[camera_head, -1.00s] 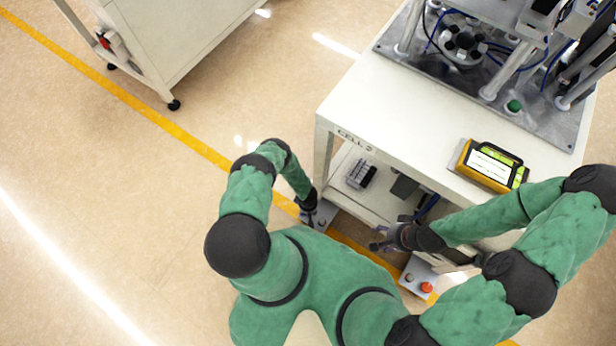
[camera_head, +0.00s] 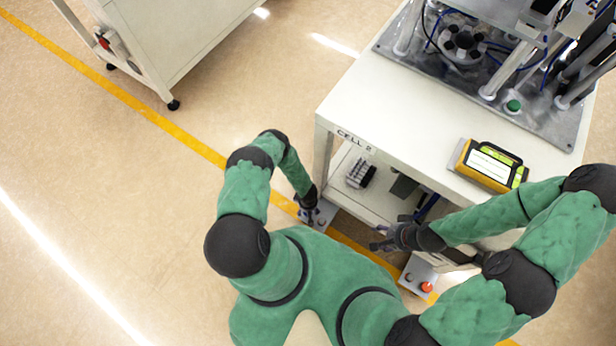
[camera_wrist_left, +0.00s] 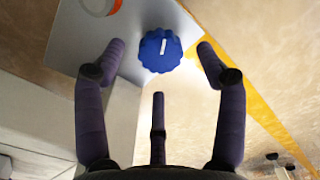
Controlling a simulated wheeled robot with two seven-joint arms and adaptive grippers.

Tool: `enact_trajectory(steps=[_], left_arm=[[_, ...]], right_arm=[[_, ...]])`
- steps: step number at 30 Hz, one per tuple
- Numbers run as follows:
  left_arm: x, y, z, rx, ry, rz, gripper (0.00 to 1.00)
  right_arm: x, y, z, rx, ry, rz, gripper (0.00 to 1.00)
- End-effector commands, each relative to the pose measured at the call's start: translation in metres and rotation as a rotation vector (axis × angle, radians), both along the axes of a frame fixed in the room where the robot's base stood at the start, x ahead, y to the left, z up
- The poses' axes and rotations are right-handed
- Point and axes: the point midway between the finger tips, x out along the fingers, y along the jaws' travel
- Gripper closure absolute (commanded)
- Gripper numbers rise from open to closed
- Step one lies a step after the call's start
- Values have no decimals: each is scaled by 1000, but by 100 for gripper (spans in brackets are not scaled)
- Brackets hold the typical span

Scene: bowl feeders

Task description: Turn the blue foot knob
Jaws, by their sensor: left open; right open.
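The blue foot knob (camera_wrist_left: 160,50) is round and ribbed, with a white mark on its face, and sits on a grey plate (camera_wrist_left: 75,40). In the left wrist view it lies between and just beyond the spread fingertips of my left gripper (camera_wrist_left: 158,72), which is open and empty. In the head view my left gripper (camera_head: 309,214) is low by the table's near left leg, over a grey foot plate (camera_head: 325,212); the knob is hidden there. My right gripper (camera_head: 379,240) is open and empty beside the table's lower shelf.
The white table marked CELL 2 (camera_head: 370,110) carries a machine and a yellow handheld device (camera_head: 488,166). Small parts (camera_head: 360,173) lie on its lower shelf. Another foot plate has an orange button (camera_head: 426,287). The floor at the left is open.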

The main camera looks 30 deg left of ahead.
Motion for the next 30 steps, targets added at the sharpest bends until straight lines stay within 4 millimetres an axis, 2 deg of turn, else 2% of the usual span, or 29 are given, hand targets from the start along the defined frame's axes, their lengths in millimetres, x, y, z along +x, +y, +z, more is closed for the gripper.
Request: enact_trajectory(steps=[18, 24, 30], left_arm=[[0, 0, 78, -1, 0, -2, 29], [0, -1, 90, -2, 1, 0, 29], [-1, -1, 92, -2, 1, 0, 29]], right_arm=[[0, 0, 0, 0, 0, 0, 46], [0, 0, 0, 0, 0, 0, 46], [0, 0, 0, 0, 0, 0, 46]])
